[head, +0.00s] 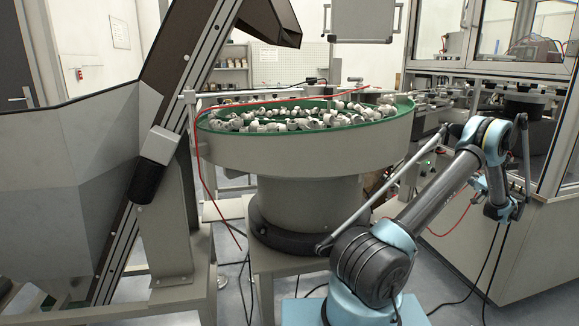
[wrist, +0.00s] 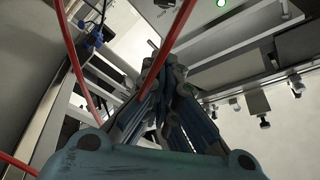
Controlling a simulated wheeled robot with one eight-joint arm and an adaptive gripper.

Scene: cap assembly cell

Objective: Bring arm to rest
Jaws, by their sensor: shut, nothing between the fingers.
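My gripper (wrist: 168,68) shows in the wrist view, with its dark blue-grey fingers drawn together and nothing held between them. In the head view my arm (head: 440,195) rises from its base at the lower middle, bends at a high elbow and drops at the right, beside the glazed machine. The fingers cannot be made out clearly in that view.
A round feeder bowl (head: 300,152) with a green rim holds many pale caps, left of my arm. A grey hopper (head: 75,190) with a sloping conveyor stands at the left. In the wrist view a red hose (wrist: 75,55) passes close beside my gripper.

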